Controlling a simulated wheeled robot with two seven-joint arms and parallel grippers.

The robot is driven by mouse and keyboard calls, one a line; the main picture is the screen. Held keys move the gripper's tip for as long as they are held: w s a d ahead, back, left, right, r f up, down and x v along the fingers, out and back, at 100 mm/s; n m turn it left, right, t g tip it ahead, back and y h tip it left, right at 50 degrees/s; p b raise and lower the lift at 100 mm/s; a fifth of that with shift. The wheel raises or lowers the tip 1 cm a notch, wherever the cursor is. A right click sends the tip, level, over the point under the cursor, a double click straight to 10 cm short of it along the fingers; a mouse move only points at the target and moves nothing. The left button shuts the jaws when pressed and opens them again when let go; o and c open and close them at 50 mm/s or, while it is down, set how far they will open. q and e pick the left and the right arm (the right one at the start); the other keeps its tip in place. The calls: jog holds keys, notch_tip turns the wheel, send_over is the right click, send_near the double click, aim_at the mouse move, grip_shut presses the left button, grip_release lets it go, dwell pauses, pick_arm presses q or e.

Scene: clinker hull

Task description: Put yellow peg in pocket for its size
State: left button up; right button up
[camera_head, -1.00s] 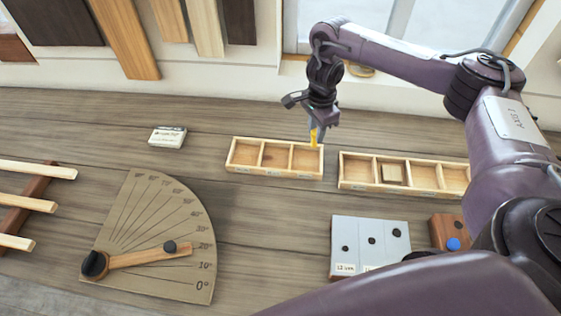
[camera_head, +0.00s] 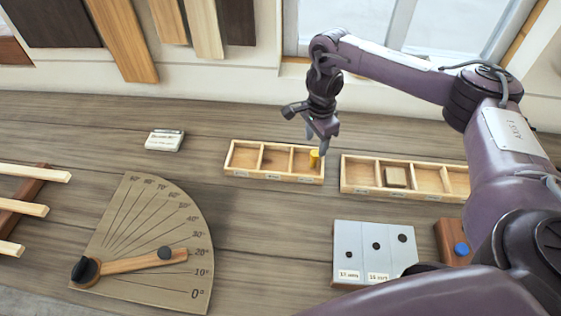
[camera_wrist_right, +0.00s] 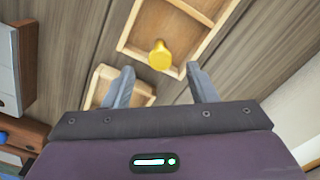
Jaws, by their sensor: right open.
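The yellow peg (camera_head: 314,158) stands in the right-hand compartment of the three-pocket wooden tray (camera_head: 262,176). It also shows in the right wrist view (camera_wrist_right: 160,56), beyond the fingertips and near a compartment wall. My right gripper (camera_head: 322,143) is just above and beside the peg, open and with nothing between its fingers; the fingers show spread in the right wrist view (camera_wrist_right: 162,85). The labels on the tray front are too small to read. My left gripper does not show.
A second wooden tray (camera_head: 426,193) with a small block (camera_head: 395,177) stands to the right. A grey gauge block with holes (camera_head: 350,270), a wooden block with a blue knob (camera_head: 447,240), an angle board (camera_head: 125,230) and a small white box (camera_head: 165,140) lie around. The bench behind the trays is clear.

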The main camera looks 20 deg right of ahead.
jog(key=shift+r, duration=0.1)
notch_tip(320, 180, up, 8)
jog(key=p, duration=0.1)
jog(key=shift+f+p, duration=0.2)
jog(key=shift+p, duration=0.15)
dwell(0.3)
